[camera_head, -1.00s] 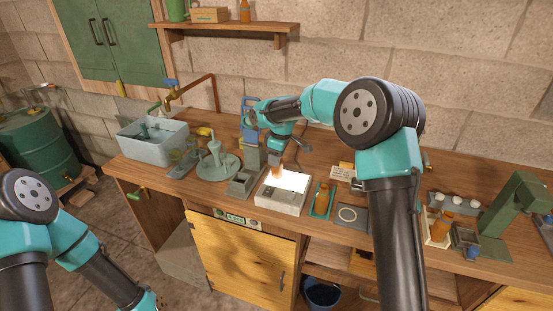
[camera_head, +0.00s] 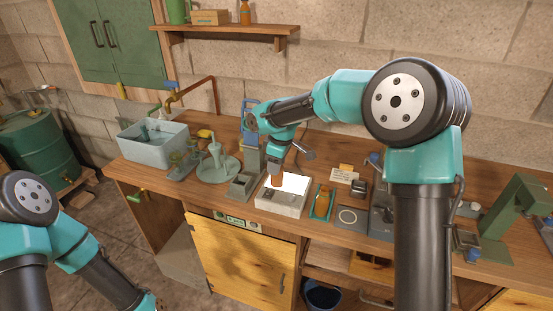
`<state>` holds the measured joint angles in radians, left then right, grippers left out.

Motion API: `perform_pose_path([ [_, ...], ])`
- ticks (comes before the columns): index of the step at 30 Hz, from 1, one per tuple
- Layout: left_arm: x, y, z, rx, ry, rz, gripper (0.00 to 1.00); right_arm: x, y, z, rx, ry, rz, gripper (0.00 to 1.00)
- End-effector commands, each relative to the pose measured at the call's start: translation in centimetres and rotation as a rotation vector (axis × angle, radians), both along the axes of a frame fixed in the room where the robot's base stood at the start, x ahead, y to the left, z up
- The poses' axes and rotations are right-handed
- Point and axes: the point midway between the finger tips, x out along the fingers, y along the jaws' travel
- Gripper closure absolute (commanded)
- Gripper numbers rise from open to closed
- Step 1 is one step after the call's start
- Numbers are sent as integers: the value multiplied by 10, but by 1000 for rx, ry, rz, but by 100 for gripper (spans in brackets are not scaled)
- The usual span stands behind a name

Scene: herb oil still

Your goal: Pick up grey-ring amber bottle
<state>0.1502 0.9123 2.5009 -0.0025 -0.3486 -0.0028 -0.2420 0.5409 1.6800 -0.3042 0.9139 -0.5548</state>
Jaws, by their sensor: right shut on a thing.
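My right gripper (camera_head: 277,175) is over the lit white panel of a grey light box (camera_head: 281,203) on the bench. It is shut on a small amber bottle (camera_head: 276,182), which shows just below the fingers, in front of the panel's left part. I cannot tell whether the bottle touches the panel, and no grey ring can be made out on it. Another amber item (camera_head: 322,204) is in a teal tray right of the light box. My left arm is at the lower left, and its gripper is out of view.
A grey mat with a white ring (camera_head: 352,216) lies right of the teal tray. A round green-grey stand (camera_head: 218,166) and a sink (camera_head: 152,142) are to the left. A green press (camera_head: 510,215) stands at the right. My right arm hides part of the bench.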

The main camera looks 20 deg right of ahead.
Motion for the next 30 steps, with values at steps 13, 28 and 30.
perform_pose_path([
  [13, 0, 0, 0, 0, 0, 0, 46, -47, 13, 5, 0, 0, 2, 80],
  [28, 0, 0, 0, 0, 0, 0, 46, -81, 23, 8, 0, 0, 1, 80],
  [30, 0, 0, 0, 0, 0, 0, 46, -84, 24, 8, 0, 0, 1, 80],
])
